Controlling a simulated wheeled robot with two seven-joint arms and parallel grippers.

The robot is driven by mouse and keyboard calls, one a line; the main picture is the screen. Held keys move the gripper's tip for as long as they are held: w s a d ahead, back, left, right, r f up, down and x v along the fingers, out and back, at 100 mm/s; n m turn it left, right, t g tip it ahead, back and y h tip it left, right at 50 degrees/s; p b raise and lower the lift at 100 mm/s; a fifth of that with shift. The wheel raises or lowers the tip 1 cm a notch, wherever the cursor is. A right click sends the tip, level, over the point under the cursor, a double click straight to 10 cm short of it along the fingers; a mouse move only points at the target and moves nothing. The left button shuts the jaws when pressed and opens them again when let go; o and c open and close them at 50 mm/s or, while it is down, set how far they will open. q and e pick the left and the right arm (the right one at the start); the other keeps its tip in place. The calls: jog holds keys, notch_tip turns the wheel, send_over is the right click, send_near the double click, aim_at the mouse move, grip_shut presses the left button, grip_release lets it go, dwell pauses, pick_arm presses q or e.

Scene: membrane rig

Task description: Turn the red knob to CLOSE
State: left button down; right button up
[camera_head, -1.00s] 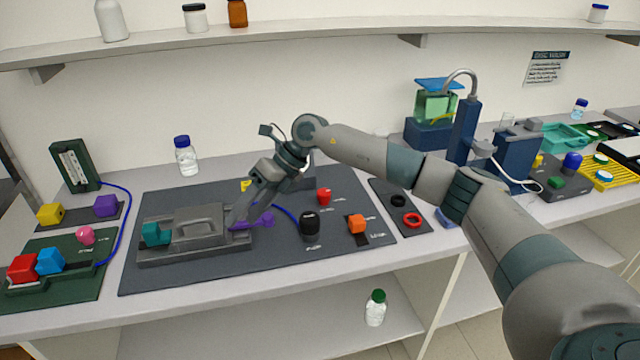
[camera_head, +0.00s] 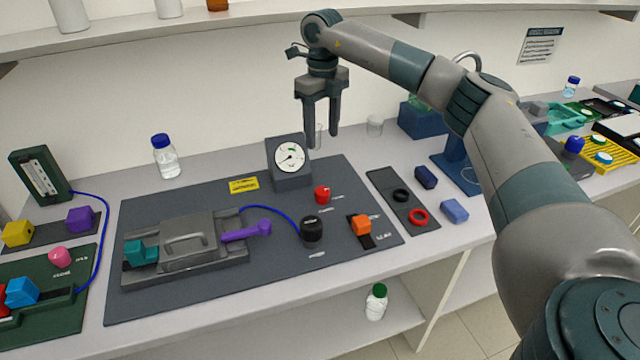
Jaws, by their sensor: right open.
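The red knob (camera_head: 322,195) stands on the dark grey rig mat (camera_head: 290,272), right of its middle. Small white print lies beside it, too small to read. My right gripper (camera_head: 322,143) is open and empty, pointing down above and behind the red knob, apart from it. Its fingers are in front of the wall and the bench's back part. My left gripper is not in view.
A pressure gauge (camera_head: 289,160) stands behind the knob. A blue tube runs to the black knob. Red and black rings lie right.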

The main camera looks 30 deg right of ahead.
jog(key=p, duration=0.6)
send_near(321, 190)
notch_tip(321, 190, down, 7)
jog(key=shift+d+f, duration=0.1)
jog(key=shift+f, duration=0.1)
pick_arm(q)
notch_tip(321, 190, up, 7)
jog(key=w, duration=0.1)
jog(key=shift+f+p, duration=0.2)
jog(key=shift+p, duration=0.1)
pick_arm(e)
jog(key=shift+f, duration=0.5)
jog(key=shift+c, duration=0.6)
jog(key=c, duration=0.9)
